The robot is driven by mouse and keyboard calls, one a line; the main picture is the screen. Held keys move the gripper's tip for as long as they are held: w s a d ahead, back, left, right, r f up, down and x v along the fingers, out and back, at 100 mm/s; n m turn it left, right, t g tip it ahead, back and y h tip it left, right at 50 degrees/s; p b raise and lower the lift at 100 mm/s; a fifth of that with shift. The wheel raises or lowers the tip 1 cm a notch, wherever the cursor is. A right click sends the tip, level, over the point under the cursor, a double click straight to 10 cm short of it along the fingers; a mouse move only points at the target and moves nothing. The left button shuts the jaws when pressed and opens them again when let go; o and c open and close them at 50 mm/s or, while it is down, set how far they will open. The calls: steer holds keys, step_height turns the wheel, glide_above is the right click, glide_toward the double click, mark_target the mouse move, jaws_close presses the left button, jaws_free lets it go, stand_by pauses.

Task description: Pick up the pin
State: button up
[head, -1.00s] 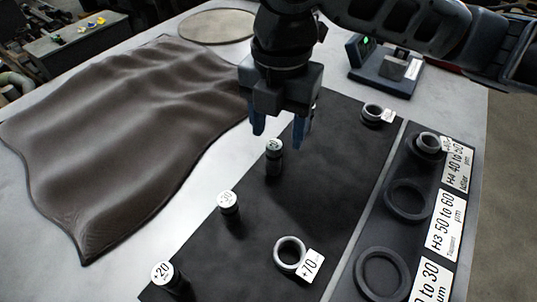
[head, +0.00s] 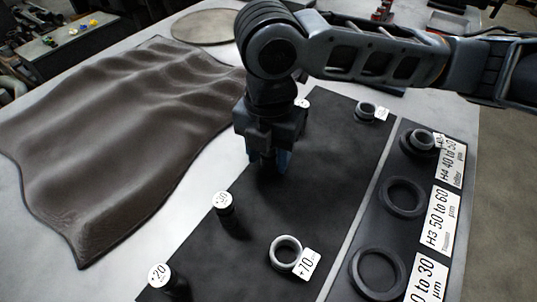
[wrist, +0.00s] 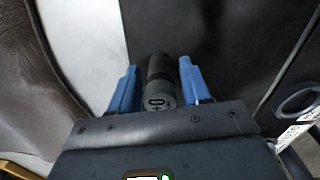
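My gripper (head: 268,168) points down over the dark mat. Its two blue fingers are open, one on each side of a dark cylindrical pin (wrist: 157,72), with a gap visible on both sides in the wrist view. In the head view my gripper hides this pin. Two more dark pins with white labelled tops stand upright on the mat: one nearer (head: 224,206) and one marked +20 (head: 162,278) at the front left. Another white top (head: 302,103) shows behind my gripper.
A grey ring with a +70 tag (head: 285,252) lies on the mat, and another tagged ring (head: 366,110) lies farther back. A dark strip at right holds several rings (head: 403,196) beside white labels. A rumpled brown cloth (head: 120,130) covers the left side.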

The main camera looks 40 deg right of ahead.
jaws_close()
steer(key=shift+r, duration=0.1)
stand_by(0.3)
